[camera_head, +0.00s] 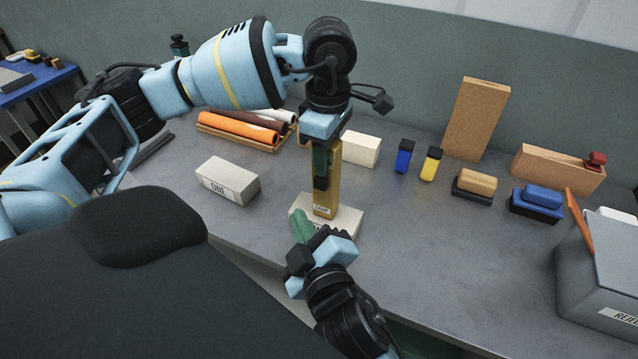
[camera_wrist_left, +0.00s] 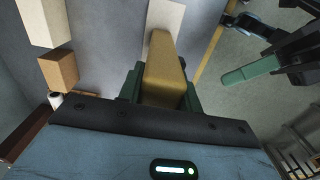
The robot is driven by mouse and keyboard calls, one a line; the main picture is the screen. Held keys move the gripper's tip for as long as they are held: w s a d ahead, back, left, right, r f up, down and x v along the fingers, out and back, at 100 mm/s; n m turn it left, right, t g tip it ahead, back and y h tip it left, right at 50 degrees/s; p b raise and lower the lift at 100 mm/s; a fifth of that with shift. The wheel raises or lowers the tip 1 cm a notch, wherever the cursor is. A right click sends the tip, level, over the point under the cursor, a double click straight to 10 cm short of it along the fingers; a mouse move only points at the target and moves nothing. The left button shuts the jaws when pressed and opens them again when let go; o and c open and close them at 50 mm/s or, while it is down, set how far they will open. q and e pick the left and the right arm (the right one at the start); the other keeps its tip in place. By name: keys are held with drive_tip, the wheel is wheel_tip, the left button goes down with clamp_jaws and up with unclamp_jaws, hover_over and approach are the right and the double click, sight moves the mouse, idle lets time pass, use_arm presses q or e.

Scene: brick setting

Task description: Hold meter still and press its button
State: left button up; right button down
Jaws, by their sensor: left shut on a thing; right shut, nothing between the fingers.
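The meter looks to be the tall gold upright block (camera_head: 325,200) with a small label near its foot; it also shows in the left wrist view (camera_wrist_left: 167,72). It stands over a pale flat block (camera_head: 346,220). My left gripper (camera_head: 321,165) comes down from above, its green fingers shut on the gold block from both sides. My right gripper (camera_head: 299,222) is shut and empty, low in front of the meter, its green fingertips just left of the meter's foot. In the left wrist view its green fingers (camera_wrist_left: 250,70) point toward the meter with a gap between. I cannot make out a button.
A labelled white block (camera_head: 228,181) lies left, near the table's front edge. A tray of rolls (camera_head: 245,128), a cream block (camera_head: 361,149), blue (camera_head: 404,156) and yellow (camera_head: 431,163) bottles stand behind. Stamp-like blocks (camera_head: 475,185) and a grey bin (camera_head: 605,270) are right. Grey table right of the meter is clear.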

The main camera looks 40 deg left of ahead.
use_arm(q)
drive_tip(key=shift+f, duration=0.1)
drive_tip(key=o, duration=1.2)
wheel_tip(320, 180, up, 12)
drive_tip(key=shift+r, duration=0.1)
